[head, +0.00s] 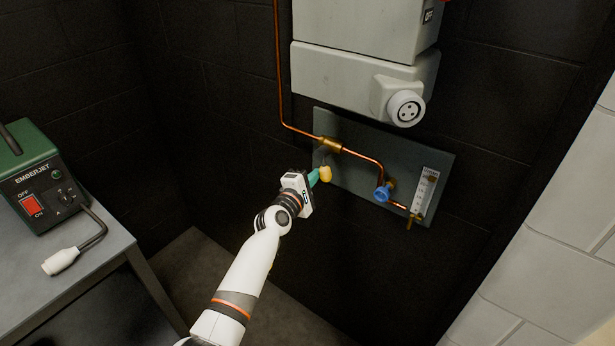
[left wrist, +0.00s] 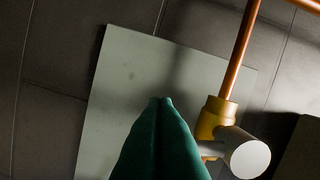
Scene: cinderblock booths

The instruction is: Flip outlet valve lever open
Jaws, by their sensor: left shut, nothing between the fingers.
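A brass valve fitting (head: 329,146) sits on the copper pipe at the upper left of the grey backplate. A short pale-yellow piece (head: 326,173) shows just below it, beside my green fingertips; it may be the lever's end. In the left wrist view, the brass fitting (left wrist: 214,115) is right of my fingers, with a pale round-ended stub (left wrist: 248,159) sticking out. My left gripper (head: 317,175) is shut and empty in front of the plate; its fingertips also show in the left wrist view (left wrist: 161,101). I cannot tell whether they touch the lever, which is partly hidden. My right gripper is not in view.
A blue knob (head: 382,193) and a clear flow gauge (head: 425,191) are right on the backplate (head: 352,176). A white unit with a round socket (head: 405,108) hangs above. A green Emberjet box (head: 38,178) and a white plug (head: 61,261) rest on a grey table at left.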

